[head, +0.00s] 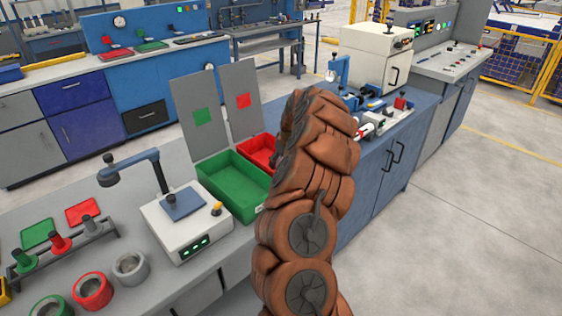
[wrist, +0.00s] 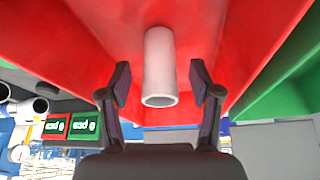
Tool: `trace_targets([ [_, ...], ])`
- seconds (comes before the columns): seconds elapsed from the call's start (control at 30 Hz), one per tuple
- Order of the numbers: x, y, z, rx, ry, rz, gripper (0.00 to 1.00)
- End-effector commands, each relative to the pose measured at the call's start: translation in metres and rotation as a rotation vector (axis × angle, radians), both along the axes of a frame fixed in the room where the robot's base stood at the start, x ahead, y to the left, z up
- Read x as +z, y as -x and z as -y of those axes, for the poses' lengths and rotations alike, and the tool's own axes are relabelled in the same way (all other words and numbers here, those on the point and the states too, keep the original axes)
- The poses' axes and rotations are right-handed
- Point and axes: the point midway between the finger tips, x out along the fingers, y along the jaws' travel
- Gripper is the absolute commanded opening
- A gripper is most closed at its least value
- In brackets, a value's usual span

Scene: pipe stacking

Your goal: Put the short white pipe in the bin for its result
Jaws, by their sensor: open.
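The short white pipe (wrist: 160,62) shows in the wrist view against the red inside of the red bin (wrist: 70,30), its open end facing the camera. My gripper (wrist: 162,85) is open, with one finger on each side of the pipe and a gap on both sides. I cannot tell whether the pipe rests on the bin's surface. In the head view the red bin (head: 254,145) stands behind the green bin (head: 222,187). My arm hides the gripper, the pipe and part of the red bin there.
Two grey panels (head: 185,122) with green and red squares stand behind the bins. A white test device (head: 186,222) with a blue plate is left of the green bin. Coloured rings (head: 92,291) lie front left. A blue cabinet bench (head: 385,165) lies beyond my arm.

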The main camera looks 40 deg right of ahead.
Motion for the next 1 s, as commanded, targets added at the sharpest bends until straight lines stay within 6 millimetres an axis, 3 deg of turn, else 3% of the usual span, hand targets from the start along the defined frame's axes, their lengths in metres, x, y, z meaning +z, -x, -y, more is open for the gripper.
trace_targets([
  [0.27,0.027,0.01,-0.002,-0.002,0.0,0.004,0.64],
  [0.7,0.095,0.039,-0.008,-0.002,0.002,0.004,0.64],
  [1.0,0.108,0.045,-0.01,-0.001,0.001,0.001,0.64],
])
